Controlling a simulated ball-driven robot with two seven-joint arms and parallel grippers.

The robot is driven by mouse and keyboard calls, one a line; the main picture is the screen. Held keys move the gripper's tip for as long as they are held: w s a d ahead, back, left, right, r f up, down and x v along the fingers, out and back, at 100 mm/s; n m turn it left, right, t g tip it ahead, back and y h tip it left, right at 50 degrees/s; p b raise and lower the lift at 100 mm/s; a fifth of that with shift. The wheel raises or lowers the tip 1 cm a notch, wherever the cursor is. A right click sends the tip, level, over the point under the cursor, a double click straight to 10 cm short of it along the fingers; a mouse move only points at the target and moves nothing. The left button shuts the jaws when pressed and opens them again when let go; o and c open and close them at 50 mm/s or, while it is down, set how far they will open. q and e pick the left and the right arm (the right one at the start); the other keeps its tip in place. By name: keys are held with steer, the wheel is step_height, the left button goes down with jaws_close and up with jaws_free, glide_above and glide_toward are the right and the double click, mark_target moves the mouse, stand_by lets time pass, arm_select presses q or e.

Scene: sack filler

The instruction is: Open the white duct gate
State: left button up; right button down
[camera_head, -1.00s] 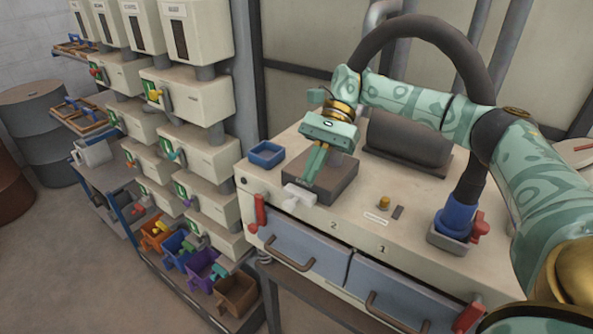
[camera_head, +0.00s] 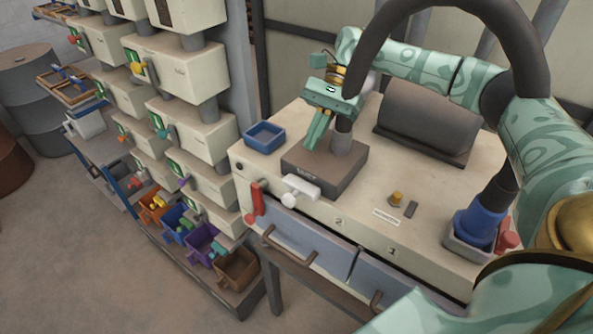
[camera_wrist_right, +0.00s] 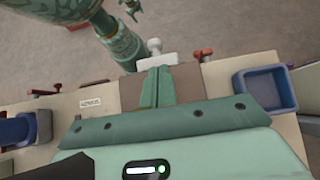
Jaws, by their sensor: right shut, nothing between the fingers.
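The white duct gate (camera_head: 300,187) shows as a white handle with a round knob at the front of a dark brown box (camera_head: 330,170) on the cream cabinet top. It also shows in the right wrist view (camera_wrist_right: 157,62), just beyond the fingertips. My right gripper (camera_head: 312,147) is shut and empty. Its fingers point down over the box, behind the handle and apart from it in the head view. In the right wrist view the shut fingers (camera_wrist_right: 158,75) point at the handle. My left gripper is not in the head view.
A blue tray (camera_head: 264,136) stands left of the box. A red lever (camera_head: 256,200) is close left of the handle. A dark cylinder (camera_head: 430,115) lies behind; a blue spout (camera_head: 478,225) is at right. Drawers with handles (camera_head: 290,242) are below. Colored bins (camera_head: 203,243) stand at left.

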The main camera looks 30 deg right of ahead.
mark_target(296, 183)
steer(key=p+x, duration=0.2)
steer(key=x, duration=0.5)
steer(key=shift+s+a+r, duration=0.1)
steer(key=shift+a, duration=0.05)
steer(key=shift+s+a+f, duration=0.15)
steer(key=shift+a+f, duration=0.2)
steer(key=shift+f, duration=0.2)
steer(key=s+a+b, duration=0.1)
steer(key=s+a, duration=0.1)
steer(key=a, duration=0.4)
steer(key=shift+s, duration=0.25)
steer(key=shift+r, duration=0.1)
